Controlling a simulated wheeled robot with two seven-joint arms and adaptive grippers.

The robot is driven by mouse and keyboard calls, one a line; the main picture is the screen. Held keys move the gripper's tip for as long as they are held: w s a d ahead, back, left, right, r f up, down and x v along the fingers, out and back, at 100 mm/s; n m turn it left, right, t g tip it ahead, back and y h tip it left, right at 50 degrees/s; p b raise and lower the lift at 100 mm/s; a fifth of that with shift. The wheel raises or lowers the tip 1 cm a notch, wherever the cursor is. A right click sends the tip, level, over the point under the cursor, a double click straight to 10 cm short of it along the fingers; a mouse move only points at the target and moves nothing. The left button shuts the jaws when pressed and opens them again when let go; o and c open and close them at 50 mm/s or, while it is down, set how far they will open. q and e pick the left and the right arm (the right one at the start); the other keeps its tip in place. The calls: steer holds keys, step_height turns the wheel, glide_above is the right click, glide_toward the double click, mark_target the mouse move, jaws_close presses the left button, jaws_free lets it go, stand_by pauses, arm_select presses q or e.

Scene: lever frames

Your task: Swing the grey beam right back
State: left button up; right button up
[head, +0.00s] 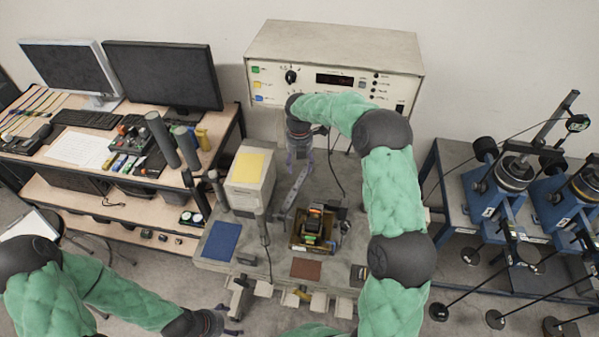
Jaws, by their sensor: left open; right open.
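A grey beam (288,208) with holes along it slants up from the central bench, beside a square device with a dark and brass-coloured block (313,230). Its upper end is close to my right gripper (299,168). The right gripper points down with its fingers apart, around or just beside that end; I cannot tell whether they touch it. My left gripper (232,322) is low at the bottom edge of the view, partly cut off, open and away from the beam, in front of the bench.
A white control box (335,60) stands behind the bench. A pale box with a yellow top (250,178) and a blue mat (222,241) lie left of the beam. Blue lever frames (500,200) stand at right, a wooden desk (150,180) with monitors at left.

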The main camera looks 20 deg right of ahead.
step_height(320, 180, up, 3)
steer(key=shift+r, duration=0.2)
steer(key=shift+f, duration=0.1)
stand_by(0.4)
